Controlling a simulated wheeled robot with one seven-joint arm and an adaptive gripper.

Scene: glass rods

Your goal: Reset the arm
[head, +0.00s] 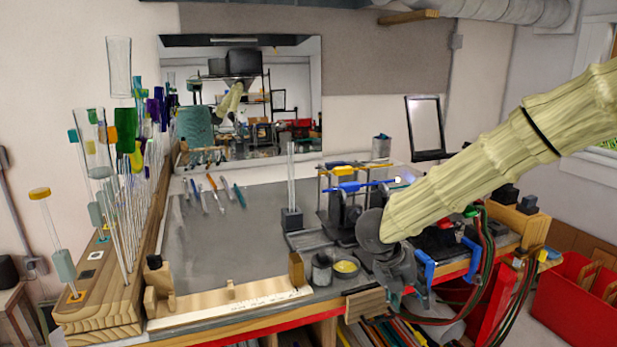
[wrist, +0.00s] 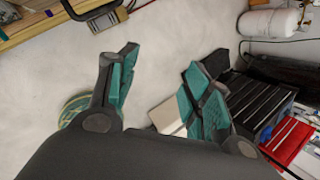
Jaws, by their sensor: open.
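My arm (head: 500,155), in a cream ribbed sleeve, reaches in from the right in the head view. Its dark grey wrist bends down at the front right of the workbench. My gripper (wrist: 168,70) shows in the wrist view with its two teal-padded fingers wide apart and nothing between them. In the head view the gripper (head: 402,290) hangs low near the bench's front edge, partly hidden by the wrist and dark against the clutter. The wrist view looks past the fingers to a pale floor (wrist: 185,25).
A wooden rack (head: 100,310) of glass rods and tubes stands at the left. The grey bench top (head: 220,255) is mostly clear in the middle. A clear rod stands in a dark block (head: 291,219). A blue-handled tool (head: 473,262) and hoses sit near the gripper. A red bin (head: 570,305) stands right.

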